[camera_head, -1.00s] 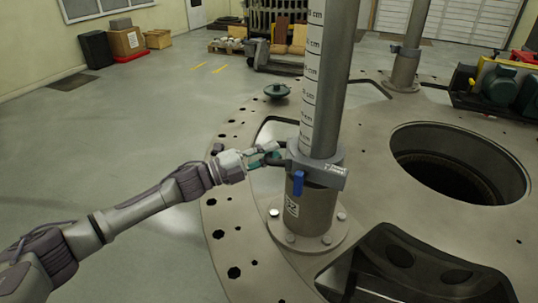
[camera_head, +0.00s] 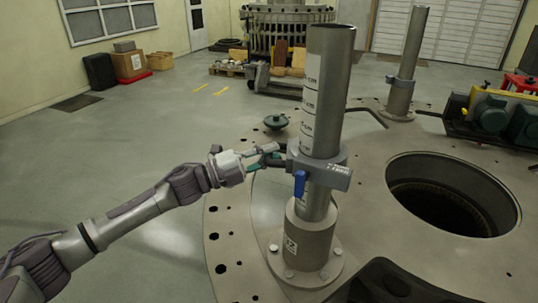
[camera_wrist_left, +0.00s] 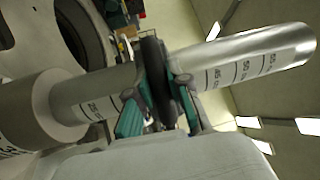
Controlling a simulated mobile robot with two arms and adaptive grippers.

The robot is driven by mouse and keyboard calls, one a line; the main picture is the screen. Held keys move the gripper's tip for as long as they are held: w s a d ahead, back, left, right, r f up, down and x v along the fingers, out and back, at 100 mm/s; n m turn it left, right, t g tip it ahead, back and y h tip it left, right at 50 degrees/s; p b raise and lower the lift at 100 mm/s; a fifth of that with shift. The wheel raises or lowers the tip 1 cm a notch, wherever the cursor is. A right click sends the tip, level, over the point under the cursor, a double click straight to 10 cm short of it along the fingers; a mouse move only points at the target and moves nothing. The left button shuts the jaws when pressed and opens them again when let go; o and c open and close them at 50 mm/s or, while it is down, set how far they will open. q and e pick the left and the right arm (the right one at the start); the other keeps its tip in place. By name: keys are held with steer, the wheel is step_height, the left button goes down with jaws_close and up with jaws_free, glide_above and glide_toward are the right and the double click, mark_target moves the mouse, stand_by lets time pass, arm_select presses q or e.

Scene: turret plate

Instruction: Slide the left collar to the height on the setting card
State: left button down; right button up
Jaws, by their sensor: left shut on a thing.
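The left collar (camera_head: 325,170) is a grey clamp ring around the near upright post (camera_head: 329,85), with a blue lever (camera_head: 300,184) hanging at its front. It sits above the post's wide base sleeve (camera_head: 310,232), and a stretch of scaled post shows between them. My left gripper (camera_head: 272,157) reaches in from the left and is shut at the collar's left side. In the left wrist view the teal fingers of my gripper (camera_wrist_left: 159,98) close on a dark part of the collar (camera_wrist_left: 153,72). I cannot make out the setting card. My right gripper is out of view.
The post stands on a round grey turret plate (camera_head: 375,225) with a large round hole (camera_head: 450,195) to the right. A second post (camera_head: 408,60) with its own collar stands farther back. A dark green knob-like part (camera_head: 276,122) lies at the plate's left edge.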

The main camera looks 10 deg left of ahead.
arm_select(q)
steer(key=c, duration=1.1)
jaws_free()
steer(key=v, duration=1.2)
